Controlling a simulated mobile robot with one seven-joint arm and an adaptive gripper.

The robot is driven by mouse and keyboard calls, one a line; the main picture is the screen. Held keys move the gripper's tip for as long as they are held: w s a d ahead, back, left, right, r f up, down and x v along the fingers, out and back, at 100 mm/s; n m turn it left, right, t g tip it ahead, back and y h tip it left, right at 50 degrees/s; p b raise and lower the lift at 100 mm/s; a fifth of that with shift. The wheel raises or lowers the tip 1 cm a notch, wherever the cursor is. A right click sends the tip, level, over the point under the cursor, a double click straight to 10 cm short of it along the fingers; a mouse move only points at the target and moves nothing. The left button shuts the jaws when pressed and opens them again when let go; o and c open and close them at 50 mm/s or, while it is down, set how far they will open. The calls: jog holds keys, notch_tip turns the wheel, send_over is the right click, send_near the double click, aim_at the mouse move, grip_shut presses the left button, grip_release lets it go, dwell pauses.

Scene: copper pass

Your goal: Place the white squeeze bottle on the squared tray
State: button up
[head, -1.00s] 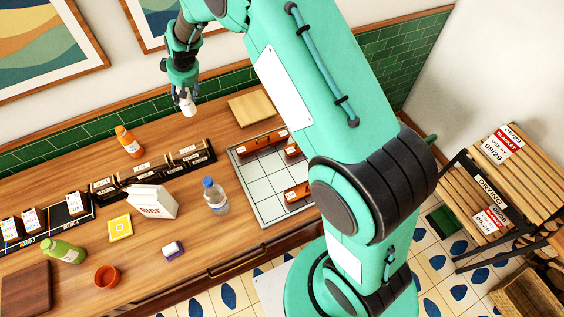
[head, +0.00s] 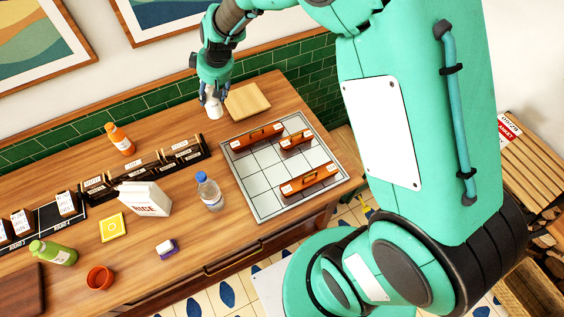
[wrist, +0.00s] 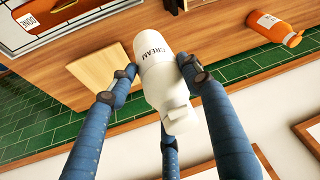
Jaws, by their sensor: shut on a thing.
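The white squeeze bottle (head: 213,104), labelled CREAM in the wrist view (wrist: 161,80), is held between the fingers of my gripper (head: 209,90). The gripper is shut on it and holds it near the back of the counter, beside the wooden board. I cannot tell from the head view how far the bottle is above the counter. The squared tray (head: 259,198) lies to the right and nearer the front, its white grid bearing several orange-brown labelled blocks. Its front-left squares are bare. A corner of the tray also shows in the wrist view (wrist: 88,12).
A wooden board (head: 248,101) lies behind the tray. A clear water bottle (head: 210,192) stands just left of the tray. An orange bottle (head: 121,139), a dark rack (head: 150,168), a rice bag (head: 146,199) and a green bottle (head: 54,252) are farther left.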

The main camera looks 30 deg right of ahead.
jog(key=s+d+f+b, duration=0.1)
jog(key=s+d, duration=0.3)
jog(key=s, duration=0.6)
jog(key=s+d+f+b, duration=0.2)
jog(key=s+d, duration=0.2)
jog(key=s, duration=0.7)
jog(key=shift+s+f+b, duration=0.2)
jog(key=shift+b, duration=0.15)
notch_tip(320, 180, down, 6)
jog(key=b, duration=0.1)
jog(key=shift+f, duration=0.15)
jog(key=shift+f, duration=0.1)
jog(key=shift+f+b, duration=0.35)
jog(key=shift+f, duration=1.4)
jog(key=shift+f, duration=0.15)
